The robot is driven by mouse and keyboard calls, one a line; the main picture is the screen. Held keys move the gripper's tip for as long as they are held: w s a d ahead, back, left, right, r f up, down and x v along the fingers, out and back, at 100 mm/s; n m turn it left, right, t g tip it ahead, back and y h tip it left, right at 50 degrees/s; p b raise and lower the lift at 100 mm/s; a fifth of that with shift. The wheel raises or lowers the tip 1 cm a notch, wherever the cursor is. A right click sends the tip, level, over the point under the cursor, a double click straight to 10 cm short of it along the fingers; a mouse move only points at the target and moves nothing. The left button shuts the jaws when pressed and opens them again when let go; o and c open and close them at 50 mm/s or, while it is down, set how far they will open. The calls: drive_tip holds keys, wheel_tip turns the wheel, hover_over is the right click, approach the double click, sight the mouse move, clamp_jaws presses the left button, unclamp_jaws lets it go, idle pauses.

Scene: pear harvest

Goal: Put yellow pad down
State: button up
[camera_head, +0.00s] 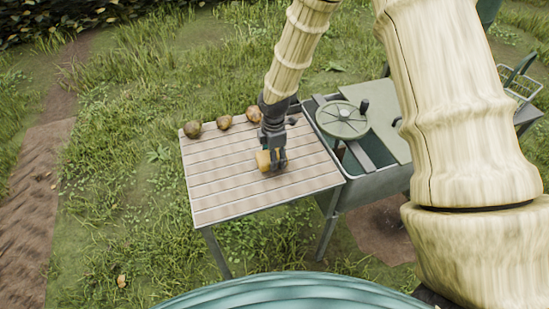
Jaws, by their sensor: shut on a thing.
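My gripper (272,160) points down over the slatted table (222,197) and is shut on the yellow pad (263,161). The pad is small and partly hidden by the fingers. It is low over the middle right of the table top. I cannot tell whether it touches the slats.
Several brown round fruits, such as this one (193,129), lie along the table's back edge. A green basin unit with a round wheel lid (342,119) adjoins on the right. A wire basket (520,84) stands far right. The table's front and left are clear.

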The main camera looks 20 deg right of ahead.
drive_tip(key=shift+f, duration=0.95)
drive_tip(key=shift+f, duration=0.15)
drive_tip(key=o, duration=1)
drive_tip(key=shift+r+b, duration=1.25)
drive_tip(key=shift+r, duration=4.9)
